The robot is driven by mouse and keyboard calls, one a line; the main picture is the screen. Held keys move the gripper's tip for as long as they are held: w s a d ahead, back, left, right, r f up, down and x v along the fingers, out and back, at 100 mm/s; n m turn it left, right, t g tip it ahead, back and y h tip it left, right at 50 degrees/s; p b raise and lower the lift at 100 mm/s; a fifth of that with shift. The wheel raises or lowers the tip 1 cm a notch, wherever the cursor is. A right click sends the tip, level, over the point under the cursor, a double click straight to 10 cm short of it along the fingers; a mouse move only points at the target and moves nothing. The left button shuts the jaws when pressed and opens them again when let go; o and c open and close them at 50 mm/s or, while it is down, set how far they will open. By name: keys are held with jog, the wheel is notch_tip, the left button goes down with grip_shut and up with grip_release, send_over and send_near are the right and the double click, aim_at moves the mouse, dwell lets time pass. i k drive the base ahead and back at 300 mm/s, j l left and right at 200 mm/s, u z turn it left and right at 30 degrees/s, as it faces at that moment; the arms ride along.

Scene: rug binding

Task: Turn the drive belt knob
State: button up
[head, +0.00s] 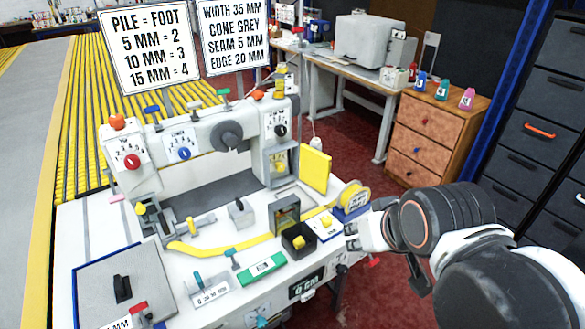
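A white sewing machine (215,135) stands on the white bench. Its face carries a red knob (132,161) at left, a blue knob (184,154) on a plate that seems to read "LOWER", and a black knob (281,130) at right. Each sits on a white dial plate. A large dark grey round knob (228,135) sits between the blue and black ones. I cannot read which one is the drive belt knob. My gripper (356,231) is over the bench's right edge, right of the machine and apart from all these knobs. Its fingers are small and partly hidden, so I cannot tell their opening.
Two sign boards (149,46) rise behind the machine. A wooden drawer cabinet (432,133) stands at right; red floor lies between.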

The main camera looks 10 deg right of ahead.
aim_at(280, 166)
jog(key=i+l+u, duration=0.1)
jog(key=u, duration=0.35)
jog(key=i+l+u, duration=0.1)
jog(key=l+u, duration=0.5)
jog(key=u, duration=0.25)
jog(key=l+u, duration=0.25)
jog(key=u, duration=0.15)
jog(key=l+u, duration=0.1)
jog(key=l, duration=0.4)
jog(key=k+l, duration=0.1)
jog(key=l, duration=0.35)
jog(key=l+u, duration=0.15)
jog(key=l, duration=0.35)
jog(key=k+l+u, duration=0.1)
jog(key=l, duration=0.4)
jog(key=k+l+u, duration=0.1)
jog(key=l, duration=0.35)
jog(key=k+l, duration=0.1)
jog(key=l, duration=0.35)
jog(key=k+l+u, duration=0.15)
jog(key=l, duration=0.35)
jog(key=i, duration=0.05)
